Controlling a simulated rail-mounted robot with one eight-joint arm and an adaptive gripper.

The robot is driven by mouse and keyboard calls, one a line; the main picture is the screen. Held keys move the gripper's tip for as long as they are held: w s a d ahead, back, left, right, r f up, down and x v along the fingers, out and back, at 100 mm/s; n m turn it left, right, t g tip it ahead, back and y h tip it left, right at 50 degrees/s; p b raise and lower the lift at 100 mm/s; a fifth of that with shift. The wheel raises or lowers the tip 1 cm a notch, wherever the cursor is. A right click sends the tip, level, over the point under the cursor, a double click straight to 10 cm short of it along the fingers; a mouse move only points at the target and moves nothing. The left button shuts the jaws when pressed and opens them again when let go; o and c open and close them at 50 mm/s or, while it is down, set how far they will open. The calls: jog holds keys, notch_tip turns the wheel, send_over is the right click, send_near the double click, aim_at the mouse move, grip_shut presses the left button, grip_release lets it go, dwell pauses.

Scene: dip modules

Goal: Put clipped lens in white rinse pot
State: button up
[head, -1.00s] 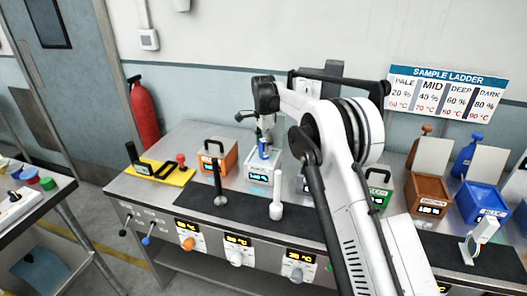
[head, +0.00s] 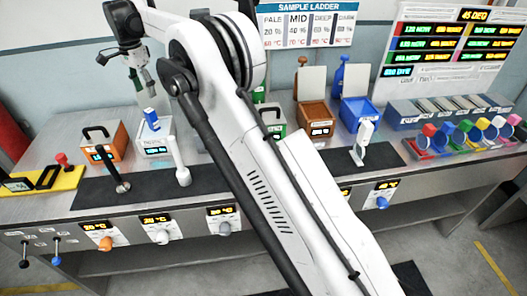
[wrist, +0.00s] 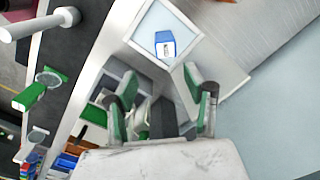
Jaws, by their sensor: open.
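The white rinse pot (head: 158,148) stands on the bench at the left in the head view; its square rim (wrist: 203,38) shows at the top of the wrist view. A blue clip (head: 151,118) sticks up from the pot, and it also shows within the rim in the wrist view (wrist: 165,42). The lens itself cannot be made out. My gripper (head: 143,84) is open and empty, above the pot and apart from the blue clip. Its two green-and-grey fingers (wrist: 160,82) are spread in the wrist view.
An orange pot (head: 103,142) stands left of the white one, beside a yellow mat (head: 50,181). A white post (head: 181,165) stands in front.

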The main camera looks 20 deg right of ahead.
jog(key=s+d+r+n+t, duration=0.2)
jog(key=s+d+r+n, duration=0.1)
jog(key=s+d+r, duration=0.55)
jog(key=s+d+r+n+t, duration=0.15)
jog(key=s+d+r, duration=0.45)
jog(key=s, duration=0.6)
jog(key=s+d+f+n+t, duration=0.1)
jog(key=s+d+n, duration=0.15)
jog(key=s, duration=0.45)
jog(key=s+d+f+n+t, duration=0.1)
jog(key=s+d, duration=0.2)
jog(key=s, duration=0.5)
jog(key=s+d+f+n, duration=0.1)
jog(key=s+d+f, duration=0.1)
jog(key=s+f, duration=0.2)
jog(key=s+d+f+n+t, duration=0.1)
jog(key=s+f, duration=0.4)
jog(key=s, duration=0.6)
jog(key=shift+d+f+n, duration=0.3)
jog(key=shift+d+n, duration=0.25)
jog(key=shift+n, duration=0.05)
jog(key=shift+t, duration=0.25)
notch_tip(320, 180, down, 4)
jog(key=b, duration=0.3)
jog(key=shift+r+b, duration=0.15)
jog(key=shift+b, duration=0.25)
